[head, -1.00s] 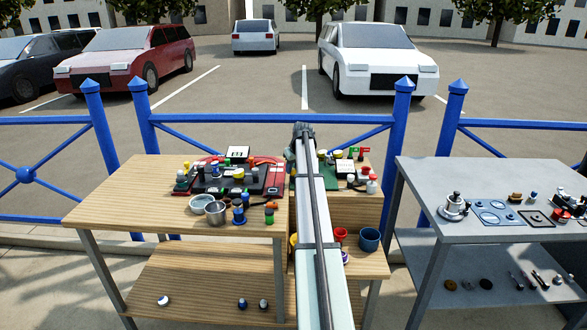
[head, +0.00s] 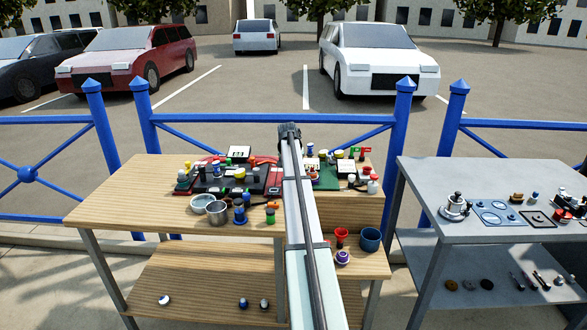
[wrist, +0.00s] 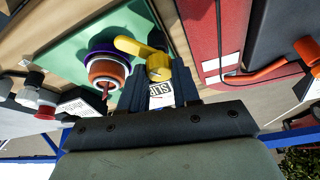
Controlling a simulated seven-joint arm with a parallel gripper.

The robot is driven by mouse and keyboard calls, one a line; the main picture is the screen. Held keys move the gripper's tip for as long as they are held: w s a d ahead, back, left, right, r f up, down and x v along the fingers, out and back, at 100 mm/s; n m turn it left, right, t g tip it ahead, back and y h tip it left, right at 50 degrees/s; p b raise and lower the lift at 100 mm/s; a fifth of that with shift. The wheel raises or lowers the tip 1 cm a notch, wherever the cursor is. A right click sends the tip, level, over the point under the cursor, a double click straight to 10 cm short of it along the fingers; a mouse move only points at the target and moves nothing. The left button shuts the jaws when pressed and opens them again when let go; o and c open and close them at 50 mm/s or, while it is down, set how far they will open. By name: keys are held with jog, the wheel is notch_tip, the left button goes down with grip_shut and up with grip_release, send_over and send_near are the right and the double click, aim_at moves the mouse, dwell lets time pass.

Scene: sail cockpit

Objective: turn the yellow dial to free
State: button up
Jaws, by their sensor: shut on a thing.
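The yellow dial (wrist: 158,66) is in the wrist view, with a rounded arm pointing to the upper left, above a green board (wrist: 92,45). My gripper (wrist: 161,80) has its dark fingers on both sides of the dial's body and is shut on it. A white label with black letters, perhaps "SLIP", shows between the fingers, partly covered. In the head view, my arm hides the fingertips, and I cannot single out the dial there.
An orange and purple knob (wrist: 106,70) stands close left of the dial. A red board (wrist: 203,40) with an orange handle (wrist: 262,72) lies to the right.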

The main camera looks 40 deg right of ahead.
dwell(0.4)
jog(key=o, duration=1)
jog(key=shift+o, duration=0.2)
jog(key=shift+r, duration=0.1)
jog(key=v, duration=1.3)
jog(key=shift+r, duration=0.3)
jog(key=shift+a, duration=0.1)
